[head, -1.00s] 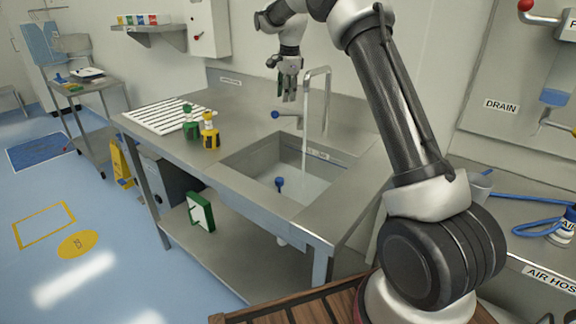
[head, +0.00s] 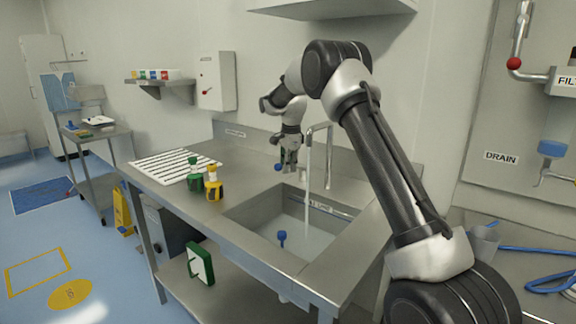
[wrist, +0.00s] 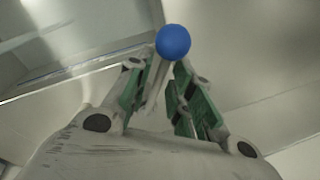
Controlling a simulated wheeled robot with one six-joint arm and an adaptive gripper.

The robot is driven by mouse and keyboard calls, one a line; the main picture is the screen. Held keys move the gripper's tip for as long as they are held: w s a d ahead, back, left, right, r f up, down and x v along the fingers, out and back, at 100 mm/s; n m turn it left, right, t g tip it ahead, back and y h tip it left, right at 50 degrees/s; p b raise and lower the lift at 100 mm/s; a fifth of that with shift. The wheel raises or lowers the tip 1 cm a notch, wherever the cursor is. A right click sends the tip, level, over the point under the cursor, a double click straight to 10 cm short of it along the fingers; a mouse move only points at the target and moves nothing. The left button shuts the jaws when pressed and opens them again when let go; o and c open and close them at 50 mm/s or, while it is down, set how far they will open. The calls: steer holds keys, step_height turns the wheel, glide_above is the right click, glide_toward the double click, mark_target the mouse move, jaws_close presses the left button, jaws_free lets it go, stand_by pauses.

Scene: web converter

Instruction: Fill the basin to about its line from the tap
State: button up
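The steel basin (head: 243,217) is sunk in the sink bench. Water (head: 307,190) runs from the tap spout (head: 317,128) into it. A marked strip (head: 318,207) shows on the basin's far wall; I cannot tell the water level against it. A small blue-topped piece (head: 281,238) stands in the basin. The tap's blue lever knob (head: 278,167) is left of the stream; it also shows in the wrist view (wrist: 174,41). My gripper (head: 289,168) points down beside the knob. Its green-padded fingers (wrist: 164,70) are apart, with the knob near their tips; contact is unclear.
A green bottle (head: 195,175) and a yellow one (head: 213,184) stand left of the basin, near a white slatted rack (head: 172,167). A wall shelf (head: 160,82) hangs behind. A grey cup (head: 484,244) and blue hose (head: 545,251) lie at the right.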

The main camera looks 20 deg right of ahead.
jaws_close()
steer(key=shift+s+d+n+y, duration=0.2)
steer(key=shift+s+n, duration=0.3)
steer(key=shift+n, duration=0.45)
steer(key=shift+s+d+n+y, duration=0.15)
steer(key=shift+s+n, duration=0.35)
steer(key=shift+n, duration=0.4)
steer(key=shift+s+d+n+y, duration=0.2)
steer(key=shift+s+n, duration=0.3)
steer(key=shift+n, duration=0.45)
steer(key=shift+o, duration=2)
jaws_free()
steer(key=shift+s, duration=0.1)
